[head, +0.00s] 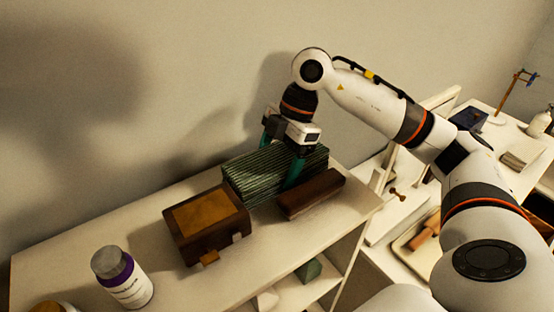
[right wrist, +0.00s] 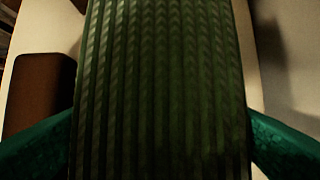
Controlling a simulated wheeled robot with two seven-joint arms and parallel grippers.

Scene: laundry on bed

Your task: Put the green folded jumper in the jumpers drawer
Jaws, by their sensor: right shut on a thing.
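The green folded jumper (head: 262,172) is a ribbed, dark green block on the cream shelf top (head: 190,275). It sits between a brown box and a dark brown block. My right gripper (head: 281,160) reaches down from above with its teal fingers on either side of the jumper, shut on it. In the right wrist view the jumper (right wrist: 163,90) fills the middle, with a teal finger at each side. I cannot tell whether the jumper touches the shelf top. The left gripper is not in view. No drawer can be clearly made out.
The brown box with a tan lid (head: 208,222) stands close to the left of the jumper. The dark brown block (head: 311,194) lies close in front. A white bottle with a purple band (head: 122,278) stands at the front left. A wall (head: 170,80) rises behind. Cluttered white surfaces (head: 505,135) lie right.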

